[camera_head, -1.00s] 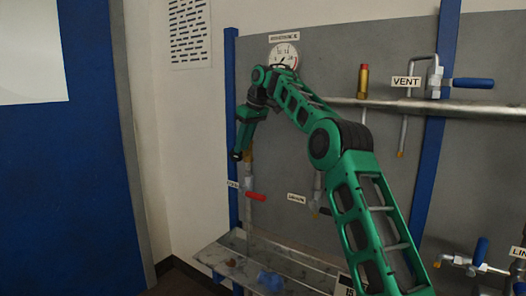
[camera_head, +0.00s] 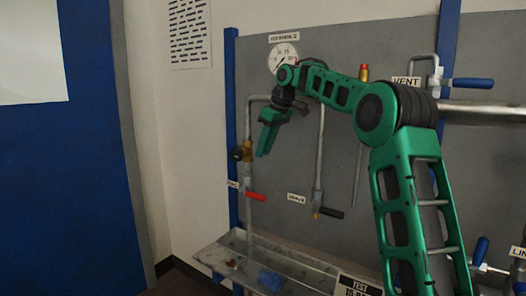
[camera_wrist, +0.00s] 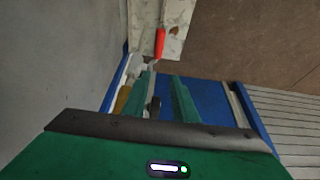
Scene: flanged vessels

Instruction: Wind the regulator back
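The regulator (camera_head: 247,151) is a brass body with a black knob (camera_head: 240,154) on the vertical pipe at the left of the panel. My gripper (camera_head: 263,152) hangs just right of it, fingers pointing down, apart from the knob as far as I can see. In the wrist view the two green fingers (camera_wrist: 162,76) stand apart with nothing held. The black knob (camera_wrist: 153,106) shows between them, farther off, with part of the brass body (camera_wrist: 122,98) to its left. The round gauge (camera_head: 283,57) is partly covered by my wrist.
A red-handled valve (camera_head: 256,197) sits below the regulator on the same pipe, and shows in the wrist view (camera_wrist: 160,42). A black-handled valve (camera_head: 329,213) is to the right. A metal tray (camera_head: 225,258) lies below. The blue post (camera_head: 232,100) is close on the left.

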